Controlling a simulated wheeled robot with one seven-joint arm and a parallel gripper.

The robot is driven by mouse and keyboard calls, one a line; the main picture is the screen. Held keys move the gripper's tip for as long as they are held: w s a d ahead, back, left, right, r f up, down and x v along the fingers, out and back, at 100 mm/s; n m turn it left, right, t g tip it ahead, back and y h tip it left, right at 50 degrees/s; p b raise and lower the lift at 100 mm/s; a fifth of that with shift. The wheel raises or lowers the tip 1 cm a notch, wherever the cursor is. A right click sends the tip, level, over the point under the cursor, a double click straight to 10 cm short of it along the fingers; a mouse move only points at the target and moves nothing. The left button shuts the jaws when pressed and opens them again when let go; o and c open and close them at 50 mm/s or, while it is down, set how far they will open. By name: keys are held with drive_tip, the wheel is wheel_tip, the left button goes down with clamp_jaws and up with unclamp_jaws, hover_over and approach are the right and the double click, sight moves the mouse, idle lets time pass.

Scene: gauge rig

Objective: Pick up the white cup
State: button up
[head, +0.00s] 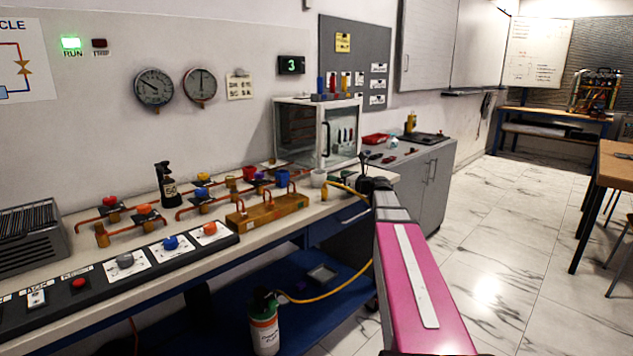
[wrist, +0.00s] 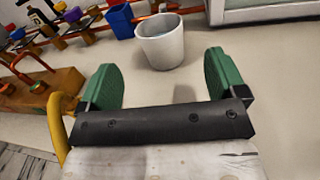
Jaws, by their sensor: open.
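The white cup (wrist: 160,42) stands upright on the bench in the wrist view, its open top facing up with something bluish-grey inside. It also shows in the head view (head: 318,178), near the bench's right end in front of the glass-fronted cabinet. My gripper (wrist: 164,72) is open, with two green fingers spread apart. The cup is just beyond the fingertips, roughly centred between them, and nothing is between the fingers. In the head view my arm reaches in from the lower right, and its fingers are hard to make out there.
A blue cup (head: 282,179) stands left of the white cup. A brass-coloured manifold block (head: 268,209) lies in front, with a yellow hose (head: 346,189) nearby. The white cabinet (head: 316,132) stands behind. Pipes and coloured valves crowd the bench's left; bare bench lies right of the cup.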

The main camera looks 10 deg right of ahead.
sight(319, 179)
drive_tip(key=x, duration=0.9)
drive_tip(key=shift+a+f, duration=0.15)
drive_tip(key=shift+f, duration=0.05)
drive_tip(key=c, duration=1.1)
drive_tip(key=shift+r, duration=0.15)
